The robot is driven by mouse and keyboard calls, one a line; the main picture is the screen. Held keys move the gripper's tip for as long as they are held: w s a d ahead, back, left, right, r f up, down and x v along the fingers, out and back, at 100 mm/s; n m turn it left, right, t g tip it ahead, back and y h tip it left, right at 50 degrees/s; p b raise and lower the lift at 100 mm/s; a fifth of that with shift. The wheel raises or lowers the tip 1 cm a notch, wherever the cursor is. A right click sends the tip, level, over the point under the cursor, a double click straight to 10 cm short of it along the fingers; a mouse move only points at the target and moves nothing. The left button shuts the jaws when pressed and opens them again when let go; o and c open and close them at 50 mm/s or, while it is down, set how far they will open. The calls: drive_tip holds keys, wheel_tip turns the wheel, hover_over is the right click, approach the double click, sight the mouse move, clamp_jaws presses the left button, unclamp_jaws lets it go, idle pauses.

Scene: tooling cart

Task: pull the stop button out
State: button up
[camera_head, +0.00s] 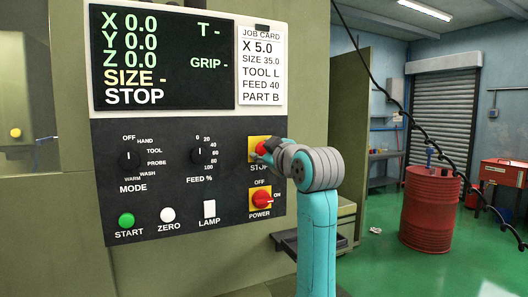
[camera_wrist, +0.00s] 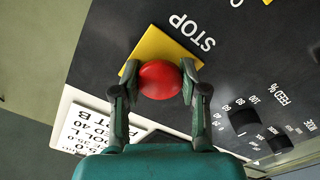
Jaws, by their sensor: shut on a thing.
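The stop button is a red round mushroom head on a yellow square plate, on the right of the dark control panel (camera_head: 190,232). In the head view the red stop button (camera_head: 262,147) is partly hidden by my gripper (camera_head: 265,153). In the wrist view the stop button (camera_wrist: 160,80) sits between the two fingers of my gripper (camera_wrist: 158,85), one finger on each side, and they are shut on it. The yellow plate (camera_wrist: 152,48) shows behind it, with the word STOP beside it. The screen (camera_head: 160,60) reads STOP in its bottom line.
Below the stop button is the red and yellow power switch (camera_head: 262,199). The feed knob (camera_head: 198,155), mode knob (camera_head: 129,159), green start button (camera_head: 126,220), white zero button (camera_head: 167,215) and lamp switch (camera_head: 209,209) share the panel. A job card (camera_head: 262,65) hangs above.

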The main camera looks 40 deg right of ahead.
drive_tip(key=shift+s+a, duration=0.1)
drive_tip(key=shift+s, duration=0.35)
drive_tip(key=o, duration=1.3)
drive_tip(key=shift+c, duration=0.2)
drive_tip(key=v, duration=1.2)
